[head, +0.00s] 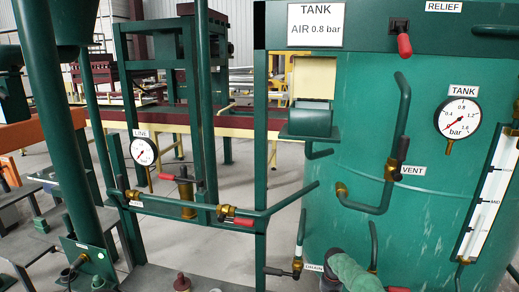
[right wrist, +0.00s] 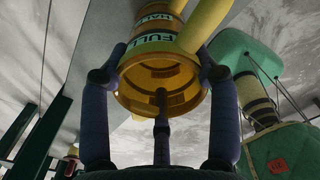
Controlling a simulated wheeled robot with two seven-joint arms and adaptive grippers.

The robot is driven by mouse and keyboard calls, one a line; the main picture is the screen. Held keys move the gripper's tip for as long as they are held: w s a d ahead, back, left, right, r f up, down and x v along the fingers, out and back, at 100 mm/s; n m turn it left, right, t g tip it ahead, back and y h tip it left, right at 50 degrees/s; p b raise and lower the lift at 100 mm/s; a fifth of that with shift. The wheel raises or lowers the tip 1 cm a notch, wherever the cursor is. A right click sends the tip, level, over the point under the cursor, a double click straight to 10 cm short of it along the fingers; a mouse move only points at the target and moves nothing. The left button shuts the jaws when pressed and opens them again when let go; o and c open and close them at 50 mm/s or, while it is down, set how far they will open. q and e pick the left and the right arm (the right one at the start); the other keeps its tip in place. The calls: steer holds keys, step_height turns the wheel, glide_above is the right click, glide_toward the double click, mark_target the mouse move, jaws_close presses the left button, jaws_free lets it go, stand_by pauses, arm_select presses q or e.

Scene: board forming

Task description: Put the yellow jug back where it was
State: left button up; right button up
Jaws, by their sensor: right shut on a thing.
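The yellow jug (right wrist: 158,88) is in the right wrist view, with dark bands marked FULL and HALF and a thick yellow handle (right wrist: 203,24) at its upper right. Its open round mouth faces the camera, and the hollow inside looks empty. My right gripper (right wrist: 160,78) is shut on the jug, its dark fingers around the rim, one on each side and one in the middle. I cannot make out the jug in the head view. My left gripper is not in view.
The green tank (head: 385,150) fills the right of the head view, with a vent pipe (head: 403,110), gauge (head: 459,117) and drain valve (head: 297,264).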

steer(key=shift+f, duration=0.3)
steer(key=o, duration=1.4)
steer(key=shift+o, duration=1.1)
step_height(320, 180, up, 12)
steer(key=shift+s, duration=0.1)
